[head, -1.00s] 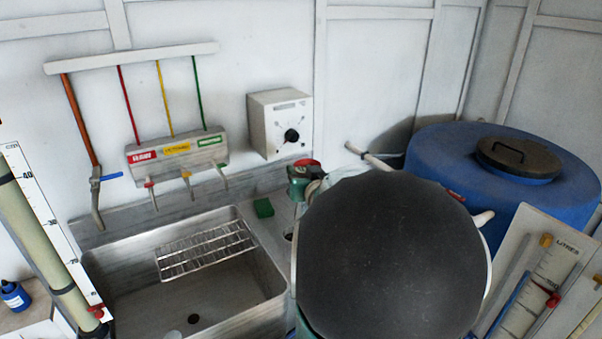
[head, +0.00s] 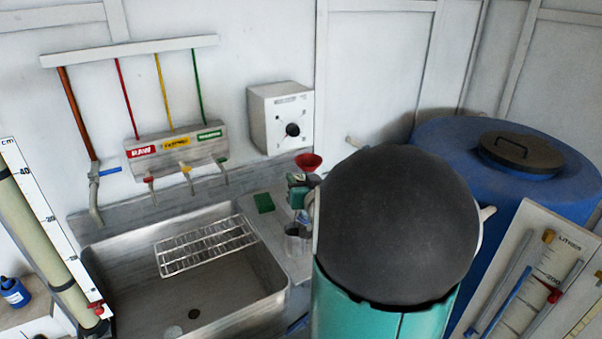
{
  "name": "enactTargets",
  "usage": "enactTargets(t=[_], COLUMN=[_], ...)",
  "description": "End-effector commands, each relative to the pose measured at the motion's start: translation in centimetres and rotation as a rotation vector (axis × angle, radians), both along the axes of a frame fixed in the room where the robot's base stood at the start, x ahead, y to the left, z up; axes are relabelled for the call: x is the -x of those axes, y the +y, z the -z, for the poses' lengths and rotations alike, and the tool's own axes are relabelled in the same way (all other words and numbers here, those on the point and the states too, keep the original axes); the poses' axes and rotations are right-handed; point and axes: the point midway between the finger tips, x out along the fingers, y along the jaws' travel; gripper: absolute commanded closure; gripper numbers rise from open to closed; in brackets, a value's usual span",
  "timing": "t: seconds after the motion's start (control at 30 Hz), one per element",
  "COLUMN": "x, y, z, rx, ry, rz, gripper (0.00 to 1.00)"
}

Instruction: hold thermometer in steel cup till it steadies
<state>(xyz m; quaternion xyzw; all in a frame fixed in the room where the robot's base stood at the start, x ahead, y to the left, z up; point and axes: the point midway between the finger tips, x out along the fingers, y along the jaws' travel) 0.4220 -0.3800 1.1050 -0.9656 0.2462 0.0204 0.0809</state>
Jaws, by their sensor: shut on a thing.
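A small metallic cup (head: 297,241) stands on the steel drainboard right of the sink, partly hidden by my arm. My gripper (head: 299,214) shows small and partly covered just above the cup, below a teal wrist part. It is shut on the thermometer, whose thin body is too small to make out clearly. I cannot tell whether the tip is inside the cup or touches it. The large dark dome and teal casing of my arm cover the area to the right.
A sink (head: 190,300) with a wire rack (head: 206,246) lies to the left. A green sponge (head: 264,203) and a red funnel-like thing (head: 308,160) are near the cup. A blue tank (head: 440,140) stands right. A control box (head: 281,118) hangs behind.

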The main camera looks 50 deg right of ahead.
Motion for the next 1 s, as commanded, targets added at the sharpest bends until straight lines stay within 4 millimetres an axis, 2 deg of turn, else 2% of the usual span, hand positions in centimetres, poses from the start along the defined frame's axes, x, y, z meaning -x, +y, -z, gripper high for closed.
enactTargets(t=[0.7,1.0], x=[-0.1,-0.1], y=[0.0,0.0], z=[5.3,7.0], rx=[-0.002,-0.002], ry=[0.000,-0.001], rz=[0.000,0.000], gripper=[0.85,0.85])
